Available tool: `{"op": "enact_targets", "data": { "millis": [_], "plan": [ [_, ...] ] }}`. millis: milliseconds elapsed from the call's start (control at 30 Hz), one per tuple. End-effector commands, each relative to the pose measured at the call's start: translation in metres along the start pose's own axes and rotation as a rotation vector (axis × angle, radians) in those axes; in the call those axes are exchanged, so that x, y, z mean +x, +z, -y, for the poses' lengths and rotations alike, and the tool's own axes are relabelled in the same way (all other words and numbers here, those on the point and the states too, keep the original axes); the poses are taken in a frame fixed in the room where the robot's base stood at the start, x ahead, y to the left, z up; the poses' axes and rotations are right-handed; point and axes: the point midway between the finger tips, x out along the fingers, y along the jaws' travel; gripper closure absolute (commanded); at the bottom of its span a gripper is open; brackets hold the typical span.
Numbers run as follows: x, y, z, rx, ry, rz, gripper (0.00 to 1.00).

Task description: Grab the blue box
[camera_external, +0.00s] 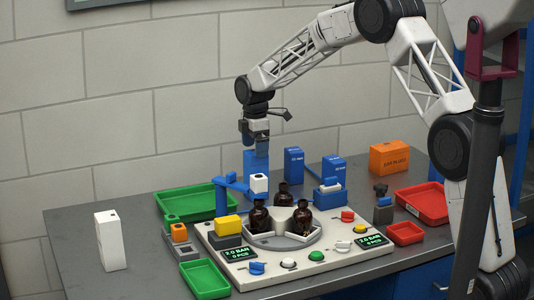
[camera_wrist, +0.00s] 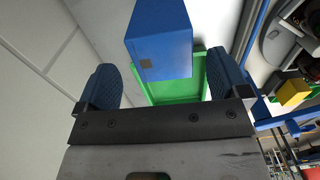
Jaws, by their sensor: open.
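A blue box (camera_external: 257,162) shows directly below my gripper (camera_external: 256,140) in the external view, partly covered by it. In the wrist view the blue box (camera_wrist: 160,45) lies ahead of my gripper (camera_wrist: 165,80), between the lines of its two dark blue fingers, with a gap visible on either side. My gripper is open and holds nothing. Two more blue boxes stand to the right, one in the middle (camera_external: 293,165) and one farther right (camera_external: 334,168). How far the fingers reach down beside the box I cannot tell.
A green tray (camera_external: 170,207) lies left of the box and shows behind it in the wrist view (camera_wrist: 160,97). A blue post with an arm (camera_external: 222,195) and a turntable with brown bottles (camera_external: 260,217) stand in front. An orange box (camera_external: 389,157) is at right.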

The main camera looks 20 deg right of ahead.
Motion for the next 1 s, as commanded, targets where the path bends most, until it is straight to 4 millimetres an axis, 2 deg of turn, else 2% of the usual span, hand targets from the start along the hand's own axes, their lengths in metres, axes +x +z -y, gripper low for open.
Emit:
{"op": "enact_targets", "data": {
  "millis": [100, 567, 1000],
  "plan": [
    [0.007, 0.000, 0.000, 0.000, 0.000, 0.000, 0.06],
    [0.013, 0.000, 0.001, 0.000, -0.001, 0.000, 0.06],
    [0.056, 0.001, 0.003, 0.000, 0.000, 0.000, 0.06]
  ]
}}
